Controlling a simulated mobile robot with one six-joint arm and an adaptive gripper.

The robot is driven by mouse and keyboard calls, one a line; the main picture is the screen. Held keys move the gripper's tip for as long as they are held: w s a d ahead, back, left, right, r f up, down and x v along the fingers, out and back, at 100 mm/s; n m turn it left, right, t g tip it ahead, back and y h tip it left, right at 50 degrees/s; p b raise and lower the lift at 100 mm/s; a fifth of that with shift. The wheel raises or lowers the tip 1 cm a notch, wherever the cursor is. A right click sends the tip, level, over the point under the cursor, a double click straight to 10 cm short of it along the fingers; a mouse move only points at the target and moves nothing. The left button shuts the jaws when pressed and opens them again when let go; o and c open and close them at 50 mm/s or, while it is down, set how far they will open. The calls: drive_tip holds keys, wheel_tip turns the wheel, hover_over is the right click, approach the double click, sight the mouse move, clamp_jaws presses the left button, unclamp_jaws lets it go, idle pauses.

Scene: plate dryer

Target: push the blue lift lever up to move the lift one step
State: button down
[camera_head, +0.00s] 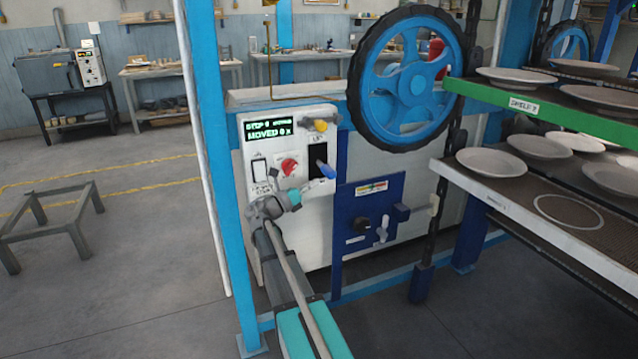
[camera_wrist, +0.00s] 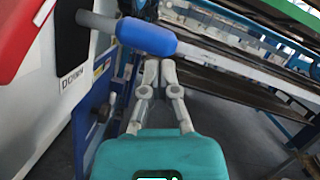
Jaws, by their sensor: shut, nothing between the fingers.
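The lift lever has a blue rounded handle (camera_head: 327,170) on a grey shaft, coming out of a black slot in the white control panel (camera_head: 262,150). In the wrist view the handle (camera_wrist: 147,37) lies across the upper middle, beside the slot's lower end and above a "DOWN" label. My gripper (camera_head: 312,184) is shut and empty, to the lower left of the handle in the head view. In the wrist view its fingertips (camera_wrist: 159,68) are together just below the handle's right part. I cannot tell whether they touch it.
A green-lit display (camera_head: 268,130) reads "MOVED 0". A red knob (camera_head: 289,167) and a yellow-handled control (camera_head: 320,125) sit near the lever. A large blue wheel (camera_head: 410,80) stands above right. Shelves with plates (camera_head: 502,162) are at right.

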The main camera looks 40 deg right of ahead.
drive_tip(key=b+v, duration=0.2)
drive_tip(key=v, duration=0.6)
drive_tip(key=shift+a, duration=0.4)
drive_tip(key=s+a+f+m+t+y, duration=0.1)
drive_tip(key=s+a+f+m+y, duration=0.4)
drive_tip(key=f, duration=0.4)
drive_tip(key=s+a+f+m+y, duration=0.45)
drive_tip(key=f+m+y, duration=0.2)
drive_tip(key=f, duration=0.25)
drive_tip(key=s+a+f+m+y, duration=0.3)
drive_tip(key=s+a+m+y, duration=0.2)
drive_tip(key=a, duration=0.3)
drive_tip(key=s+a+f+m+y, duration=0.3)
drive_tip(key=s+a+m+y, duration=0.15)
drive_tip(key=a, duration=0.35)
wheel_tip(320, 180, up, 26)
drive_tip(key=p, duration=2.5)
drive_tip(key=shift+a+f+t+p, duration=0.15)
drive_tip(key=shift+a+t+p, duration=0.1)
drive_tip(key=shift+t+p, duration=0.15)
drive_tip(key=shift+w, duration=0.1)
